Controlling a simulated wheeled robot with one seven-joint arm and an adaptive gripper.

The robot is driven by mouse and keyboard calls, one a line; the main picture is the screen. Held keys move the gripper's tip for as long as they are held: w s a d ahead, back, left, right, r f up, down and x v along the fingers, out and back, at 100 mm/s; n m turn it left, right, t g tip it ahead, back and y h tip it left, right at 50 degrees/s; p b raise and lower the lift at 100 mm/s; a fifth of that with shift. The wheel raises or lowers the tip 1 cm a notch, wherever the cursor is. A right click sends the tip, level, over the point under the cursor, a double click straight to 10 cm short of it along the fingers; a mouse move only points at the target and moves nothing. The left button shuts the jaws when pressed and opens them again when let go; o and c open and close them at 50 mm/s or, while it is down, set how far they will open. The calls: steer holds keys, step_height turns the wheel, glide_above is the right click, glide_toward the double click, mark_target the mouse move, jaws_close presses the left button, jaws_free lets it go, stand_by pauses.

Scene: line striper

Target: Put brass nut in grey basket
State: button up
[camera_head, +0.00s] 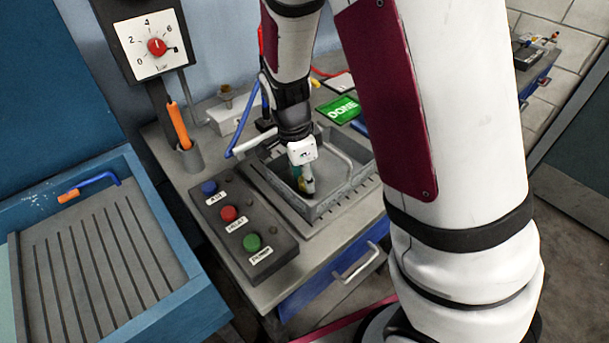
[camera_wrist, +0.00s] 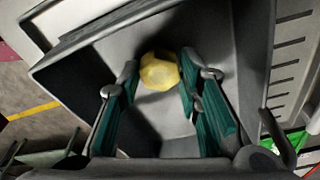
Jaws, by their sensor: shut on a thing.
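The brass nut (camera_wrist: 160,72) is a yellow, many-sided piece between the green-padded fingertips in the wrist view. My gripper (camera_wrist: 160,75) is shut on it. In the head view my gripper (camera_head: 304,184) points down inside the outline of the grey basket (camera_head: 342,201), with a bit of the nut (camera_head: 309,187) showing at the tips. The basket is a shallow, open grey box with a bent handle. Its grey inside fills the middle of the wrist view (camera_wrist: 215,35). I cannot tell whether the nut touches the basket floor.
A button box (camera_head: 240,228) with blue, red and green buttons stands left of the basket. A blue tray (camera_head: 150,310) with a hex key (camera_head: 97,182) is at the left. An orange-handled tool (camera_head: 179,126) stands in a holder.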

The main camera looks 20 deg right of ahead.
mark_target(298, 184)
steer(key=shift+f, duration=0.15)
steer(key=o, duration=1.2)
steer(key=shift+f, duration=0.1)
step_height(298, 184, up, 12)
steer(key=a+p, duration=0.1)
steer(key=a, duration=0.1)
steer(key=s+d+r+n+t+y, duration=0.1)
steer(key=s+r+n+t, duration=0.1)
steer(key=s+r+n, duration=0.4)
steer(key=s+d+r+n+t, duration=0.1)
steer(key=s+r+n+t, duration=0.2)
steer(key=s+r+n, duration=0.4)
steer(key=shift+s+r+n+y, duration=0.2)
steer(key=shift+s+n+y, duration=0.2)
steer(key=shift+s+n, duration=2.55)
steer(key=shift+s+d+m, duration=0.1)
steer(key=shift+s+m, duration=0.1)
steer(key=shift+m, duration=0.05)
